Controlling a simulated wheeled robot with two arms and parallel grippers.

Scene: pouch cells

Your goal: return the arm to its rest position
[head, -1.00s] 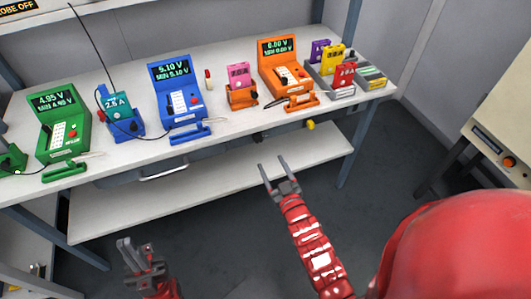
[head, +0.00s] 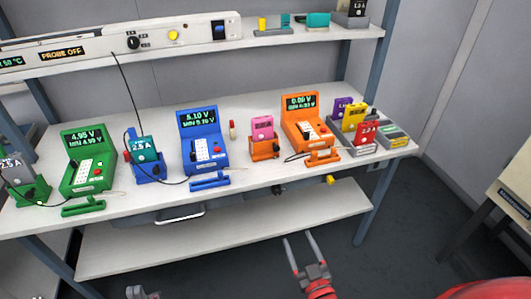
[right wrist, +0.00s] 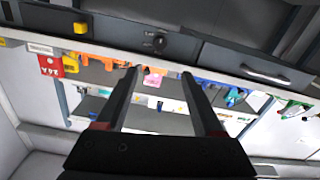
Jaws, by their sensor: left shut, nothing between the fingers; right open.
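My right gripper (head: 303,250) is open and empty, low in the head view, in front of the bench and over the dark floor. Its two parted fingers also show in the right wrist view (right wrist: 158,82), with nothing between them. My left gripper (head: 142,293) shows only as a small tip at the bottom edge of the head view. It is shut and holds nothing that I can see. Most of the left arm is out of view.
The bench (head: 350,165) carries a green meter (head: 88,165), a blue meter (head: 203,145) and an orange meter (head: 305,125), with coloured pouch cells in holders. A lower shelf (head: 220,235) and an upper shelf (head: 280,50) run along it. Floor in front is clear.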

